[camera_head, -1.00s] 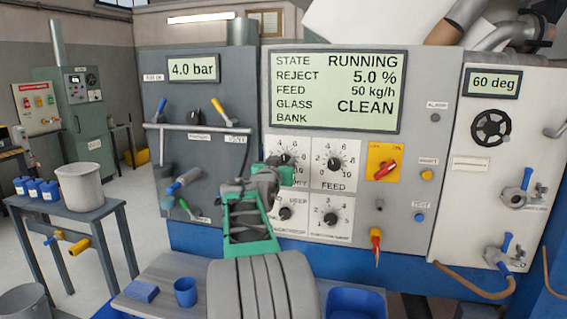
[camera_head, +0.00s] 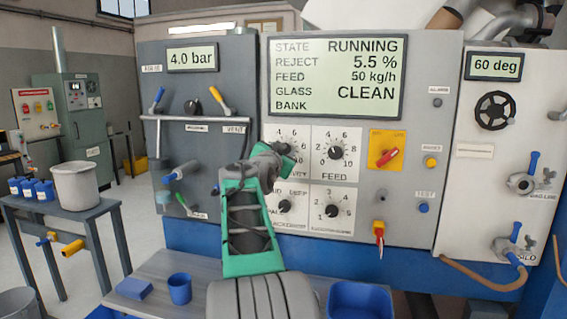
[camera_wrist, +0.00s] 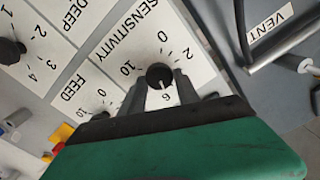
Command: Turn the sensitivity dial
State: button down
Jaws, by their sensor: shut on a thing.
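The sensitivity dial is a round black knob on a white scale plate (camera_head: 283,133), upper left of the dials on the grey panel. My gripper (camera_head: 290,148) covers most of the knob in the head view. In the wrist view the dark knob (camera_wrist: 159,73) sits between the two fingertips of my gripper (camera_wrist: 160,82), which is shut on it. The scale appears rotated there, with 0, 2, 6 and 10 visible. A pale pointer mark shows on the knob near the 6. The screen (camera_head: 333,78) reads REJECT 5.5 %, FEED 50 kg/h, RUNNING and CLEAN.
The feed dial (camera_head: 335,152) is close at right, with two more dials below. A red switch on a yellow plate (camera_head: 387,150) is farther right. Levers and pipes are on the left panel. A table with a blue cup (camera_head: 180,288) lies below.

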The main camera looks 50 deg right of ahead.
jog(key=shift+f+m+b, duration=0.15)
jog(key=shift+m+b, duration=0.8)
jog(key=shift+m, duration=0.15)
jog(key=c, duration=0.9)
grip_release()
jog(key=b+v, duration=0.1)
jog(key=v, duration=0.6)
jog(key=shift+s+a+b, duration=0.2)
jog(key=shift+a+b, duration=0.2)
